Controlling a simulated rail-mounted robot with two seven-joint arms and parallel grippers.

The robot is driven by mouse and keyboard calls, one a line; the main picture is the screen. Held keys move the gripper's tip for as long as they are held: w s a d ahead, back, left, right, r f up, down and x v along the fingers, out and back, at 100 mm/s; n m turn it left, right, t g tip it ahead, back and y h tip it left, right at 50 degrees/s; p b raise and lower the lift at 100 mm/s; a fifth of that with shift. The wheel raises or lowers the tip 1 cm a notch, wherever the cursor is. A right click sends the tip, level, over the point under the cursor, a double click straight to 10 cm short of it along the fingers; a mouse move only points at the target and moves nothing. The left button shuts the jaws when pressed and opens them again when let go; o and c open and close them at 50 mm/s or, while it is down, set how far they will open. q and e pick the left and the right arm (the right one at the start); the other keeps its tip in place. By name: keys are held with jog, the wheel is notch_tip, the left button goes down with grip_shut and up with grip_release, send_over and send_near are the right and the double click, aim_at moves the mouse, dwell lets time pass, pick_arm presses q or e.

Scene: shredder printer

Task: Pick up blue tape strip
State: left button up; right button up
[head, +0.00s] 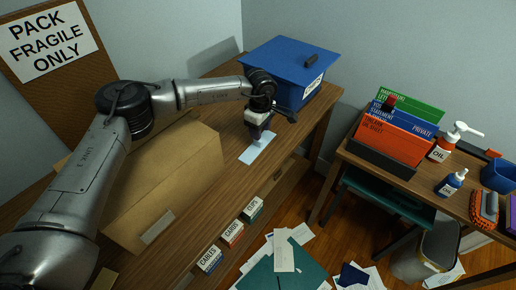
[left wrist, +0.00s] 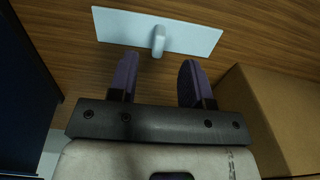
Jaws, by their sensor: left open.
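The blue tape strip (head: 256,150) is a pale blue flat rectangle on the wooden table, near its front edge. In the left wrist view the strip (left wrist: 195,37) lies just beyond the fingertips, and a small raised tab (left wrist: 158,41) stands at its middle. My left gripper (head: 264,133) points down over the strip's far end in the head view. In the left wrist view my left gripper (left wrist: 156,68) is open with nothing between its purple fingers, and the tab lines up with the gap. My right gripper is not in view.
A blue lidded box (head: 283,66) stands behind the gripper, and a cardboard box (head: 180,180) stands to its left. Small labelled boxes (head: 232,233) sit below the table's front edge. A side table (head: 405,180) with folders and bottles is at right.

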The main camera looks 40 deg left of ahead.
aim_at(258, 143)
pick_arm(q)
jog(key=shift+a+f, duration=0.15)
jog(key=shift+f, duration=0.4)
notch_tip(258, 143, down, 5)
jog(key=b, duration=0.3)
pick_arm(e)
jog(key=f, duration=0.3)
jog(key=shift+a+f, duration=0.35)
pick_arm(q)
jog(key=shift+c, duration=0.2)
grip_shut()
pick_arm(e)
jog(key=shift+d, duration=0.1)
